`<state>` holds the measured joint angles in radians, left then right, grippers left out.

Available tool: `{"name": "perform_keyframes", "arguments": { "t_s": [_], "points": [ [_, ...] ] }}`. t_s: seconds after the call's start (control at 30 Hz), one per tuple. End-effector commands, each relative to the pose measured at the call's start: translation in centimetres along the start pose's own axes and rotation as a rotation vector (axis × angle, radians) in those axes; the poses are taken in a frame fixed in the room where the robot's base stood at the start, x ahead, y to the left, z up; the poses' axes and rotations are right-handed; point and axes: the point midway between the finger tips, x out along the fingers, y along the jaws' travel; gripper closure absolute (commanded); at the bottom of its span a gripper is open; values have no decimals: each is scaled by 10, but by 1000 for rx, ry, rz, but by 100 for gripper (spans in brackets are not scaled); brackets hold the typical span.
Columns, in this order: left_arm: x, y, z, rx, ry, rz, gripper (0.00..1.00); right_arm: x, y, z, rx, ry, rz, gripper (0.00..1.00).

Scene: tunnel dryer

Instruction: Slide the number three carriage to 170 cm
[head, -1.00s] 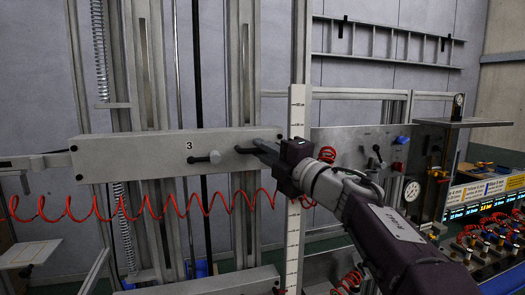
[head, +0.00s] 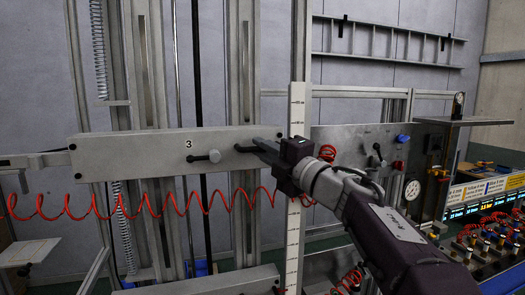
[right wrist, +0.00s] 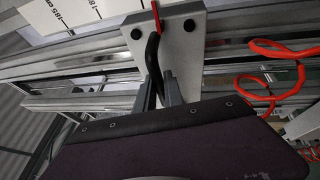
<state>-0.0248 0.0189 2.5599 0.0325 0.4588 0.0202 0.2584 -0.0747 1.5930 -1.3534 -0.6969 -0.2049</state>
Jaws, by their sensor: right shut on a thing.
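The number three carriage (head: 130,150) is a long grey horizontal plate marked "3", set across upright rails in the head view. My right gripper (head: 262,148) is at the carriage's right end, shut on a black handle; the right wrist view shows this handle (right wrist: 153,55) between the fingers. A white scale strip (head: 295,110) stands upright just beyond the gripper. Its figures are too small to read in the head view; "185" shows on it in the wrist view (right wrist: 90,12). My left gripper is not in view.
A red coiled hose (head: 150,208) hangs below the carriage. Another grey plate (head: 215,280) crosses the rails lower down. A grey panel (head: 340,145) with knobs and a gauge stands to the right. A spring (head: 99,50) hangs at the upper left.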

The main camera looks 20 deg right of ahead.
Motion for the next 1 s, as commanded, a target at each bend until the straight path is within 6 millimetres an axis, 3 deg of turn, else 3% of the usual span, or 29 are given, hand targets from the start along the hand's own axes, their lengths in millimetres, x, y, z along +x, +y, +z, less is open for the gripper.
{"name": "perform_keyframes", "arguments": {
  "t_s": [0.03, 0.2, 0.47, 0.5, 0.57, 0.87, 1.0],
  "points": [
    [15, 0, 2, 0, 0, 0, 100, -2, -21, -1, 4, 3, -11, 100],
    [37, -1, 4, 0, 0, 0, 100, -6, -45, -3, 4, 4, -14, 100],
    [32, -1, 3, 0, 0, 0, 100, -5, -40, -3, 4, 3, -12, 100],
    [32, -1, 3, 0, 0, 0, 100, -5, -39, -3, 3, 3, -11, 79],
    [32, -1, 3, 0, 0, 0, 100, -5, -39, -2, 3, 3, -11, 66],
    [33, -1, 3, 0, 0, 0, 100, -7, -39, -2, 3, 1, -10, 66],
    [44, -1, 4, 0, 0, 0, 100, -28, -41, -1, 0, -3, -7, 66]
  ]
}}
